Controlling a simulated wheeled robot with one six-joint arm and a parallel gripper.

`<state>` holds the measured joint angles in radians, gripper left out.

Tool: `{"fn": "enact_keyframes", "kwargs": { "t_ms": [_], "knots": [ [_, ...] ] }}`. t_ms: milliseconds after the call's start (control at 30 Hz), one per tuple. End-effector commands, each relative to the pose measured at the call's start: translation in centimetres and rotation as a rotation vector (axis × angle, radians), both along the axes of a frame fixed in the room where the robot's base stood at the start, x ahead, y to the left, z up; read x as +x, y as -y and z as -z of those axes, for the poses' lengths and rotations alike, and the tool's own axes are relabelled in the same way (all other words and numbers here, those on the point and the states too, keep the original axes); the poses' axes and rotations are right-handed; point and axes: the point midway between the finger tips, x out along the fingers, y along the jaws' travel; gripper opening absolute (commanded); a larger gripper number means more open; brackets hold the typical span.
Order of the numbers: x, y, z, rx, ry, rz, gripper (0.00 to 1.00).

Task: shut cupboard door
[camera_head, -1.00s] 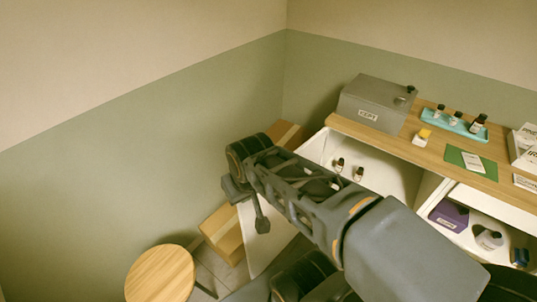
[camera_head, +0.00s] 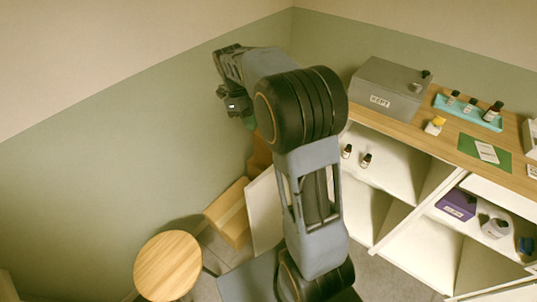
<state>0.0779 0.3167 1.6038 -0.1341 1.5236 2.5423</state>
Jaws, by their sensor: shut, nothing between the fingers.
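The white cupboard (camera_head: 396,222) stands at the right under a wooden top, its front compartments open to view. A white door panel (camera_head: 264,212) stands swung open at the cupboard's left end, partly hidden behind my arm. My gripper (camera_head: 249,126) is at the upper left end of my arm, in front of the green wall and above the door panel. It is small and dark there, appears apart from the door, and is shut with nothing held. Two small dark bottles (camera_head: 366,160) stand on the shelf inside the left compartment.
A round wooden stool (camera_head: 167,266) and a cardboard box (camera_head: 229,214) stand left of the door. On the top are a grey box (camera_head: 390,88), a teal tray (camera_head: 467,110) with bottles and a green mat (camera_head: 484,151). A white panel (camera_head: 508,294) shows at lower right.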

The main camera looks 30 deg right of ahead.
Motion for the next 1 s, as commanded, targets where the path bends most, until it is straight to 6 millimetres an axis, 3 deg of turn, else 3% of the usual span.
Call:
{"fn": "enact_keyframes", "kwargs": {
  "t_ms": [133,367,833,1000],
  "knots": [
    [0.9,0.4,0.5,-0.056,-0.020,0.150,0.00],
    [0.6,0.7,2.3,-0.085,-0.028,0.220,0.00],
    [-2.5,1.7,10.1,-0.083,-0.029,0.217,0.00],
    [-4.5,2.4,9.8,-0.083,-0.026,0.219,0.00]
  ]
}}
